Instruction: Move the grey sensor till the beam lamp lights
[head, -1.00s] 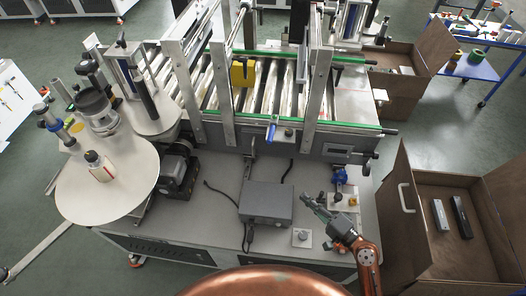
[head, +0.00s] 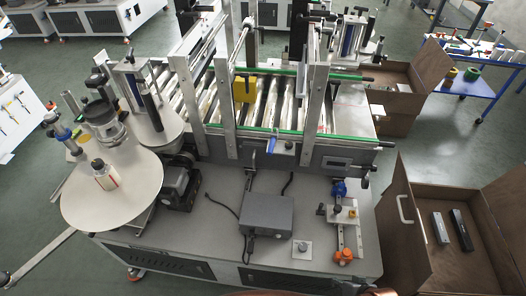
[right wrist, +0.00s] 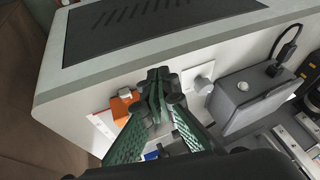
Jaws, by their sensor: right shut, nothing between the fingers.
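A pale metal rail plate (head: 341,236) lies on the right end of the bench. A blue clamp-like part (head: 339,188) is at its far end and an orange block (head: 343,256) at its near end. A small dark grey part (head: 321,209) sits beside the rail's middle; it may be the grey sensor, but it is too small to be sure. I cannot make out a lit beam lamp. My right gripper (right wrist: 160,85) is shut and empty in the right wrist view, in front of the orange block (right wrist: 125,104). My left gripper is not in view.
A grey control box (head: 266,215) with a cable stands left of the rail. A white plate with a knob (head: 302,248) lies between them. The labeller conveyor (head: 285,110) rises behind. An open brown crate (head: 398,237) stands right of the bench.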

